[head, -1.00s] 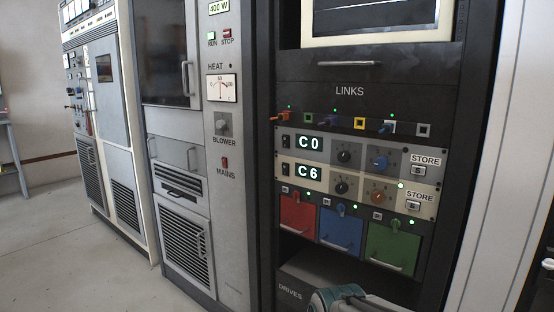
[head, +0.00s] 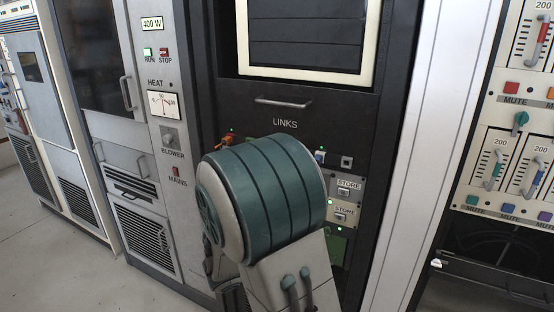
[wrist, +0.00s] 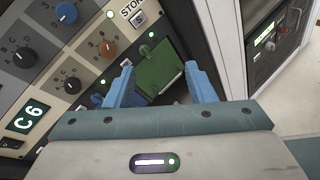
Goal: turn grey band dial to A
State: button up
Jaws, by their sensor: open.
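The grey unit in the wrist view carries a black dial (wrist: 24,57) and a blue dial (wrist: 66,12). The cream unit below it has a black dial (wrist: 72,85), an orange-brown dial (wrist: 106,49) and a display reading C6 (wrist: 30,117). The dials' pointer settings are too small to read surely. My gripper (wrist: 159,66) is open and empty, its blue fingers in front of the green drawer (wrist: 165,75), to the right of the dials and apart from them. In the head view my arm hides the dials and the gripper.
In the head view STORE buttons (head: 349,187) show right of my arm, with link sockets (head: 320,157) above. A rack with sliders and MUTE buttons (head: 513,101) stands at right. A grey cabinet with a BLOWER knob (head: 169,137) is at left. Open floor (head: 60,265) lies at lower left.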

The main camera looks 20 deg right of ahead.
jog(key=w+a+r+n+t+p, duration=0.5)
jog(key=w+r+n+t+p, duration=0.1)
jog(key=w+r+n+t, duration=0.3)
jog(key=w+a+f+p+x, duration=0.1)
jog(key=f+p+x, duration=0.1)
jog(key=x, duration=1.2)
jog(key=shift+y, duration=0.3)
jog(key=shift+w+f, duration=0.1)
jog(key=c, duration=1)
